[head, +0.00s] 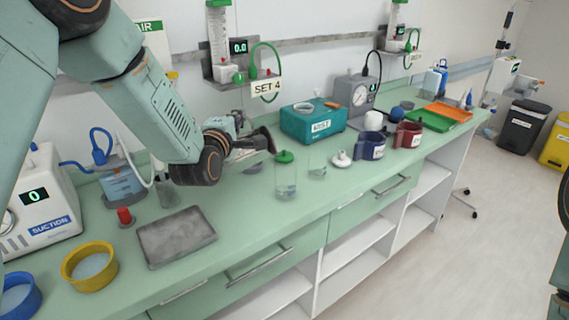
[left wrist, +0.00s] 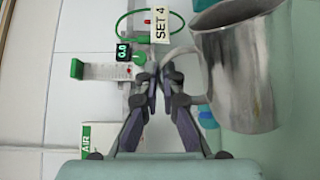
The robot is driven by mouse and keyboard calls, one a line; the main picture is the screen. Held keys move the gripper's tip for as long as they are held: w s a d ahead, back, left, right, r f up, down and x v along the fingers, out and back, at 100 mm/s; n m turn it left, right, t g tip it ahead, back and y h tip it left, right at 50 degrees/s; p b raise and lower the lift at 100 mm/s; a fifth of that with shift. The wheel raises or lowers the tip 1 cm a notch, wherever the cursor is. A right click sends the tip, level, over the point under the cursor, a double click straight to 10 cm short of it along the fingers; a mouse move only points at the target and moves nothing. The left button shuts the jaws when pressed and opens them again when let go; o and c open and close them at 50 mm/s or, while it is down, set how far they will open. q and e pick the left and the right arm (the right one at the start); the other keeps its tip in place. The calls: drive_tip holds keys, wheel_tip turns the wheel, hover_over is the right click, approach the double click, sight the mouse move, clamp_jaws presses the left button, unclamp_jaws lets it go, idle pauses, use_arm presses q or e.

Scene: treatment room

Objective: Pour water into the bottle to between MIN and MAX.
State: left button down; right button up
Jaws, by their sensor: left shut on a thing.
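My left gripper (head: 262,142) is above the bench, shut on the handle of a metal jug. The left wrist view shows the jug (left wrist: 240,75) large beside the fingers (left wrist: 158,85); its inside and any water are hidden. In the head view the jug is mostly hidden by the gripper. MIN and MAX marks are too small to read. My right gripper is out of view.
A grey tray (head: 176,236), red-capped item (head: 125,216), yellow bowl (head: 89,266) and suction unit (head: 38,205) stand at left. A teal box (head: 313,121) and blue (head: 371,144) and maroon (head: 408,134) mugs stand at right. Bare bench lies before the bottle.

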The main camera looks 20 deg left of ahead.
use_arm(q)
drive_tip(key=shift+w+d+r, duration=0.15)
drive_tip(key=shift+d+r, duration=0.15)
drive_tip(key=shift+s+a, duration=0.2)
drive_tip(key=shift+a, duration=0.05)
drive_tip(key=shift+w+d+r+m+p, duration=0.1)
drive_tip(key=shift+w+d+m+p, duration=0.1)
drive_tip(key=shift+d+m+p, duration=0.2)
drive_tip(key=shift+s+a+r, duration=0.1)
drive_tip(key=shift+s+a, duration=0.1)
drive_tip(key=shift+s, duration=0.05)
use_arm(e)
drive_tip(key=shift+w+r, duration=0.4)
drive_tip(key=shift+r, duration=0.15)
use_arm(q)
drive_tip(key=shift+w+d, duration=0.2)
drive_tip(key=shift+d, duration=0.15)
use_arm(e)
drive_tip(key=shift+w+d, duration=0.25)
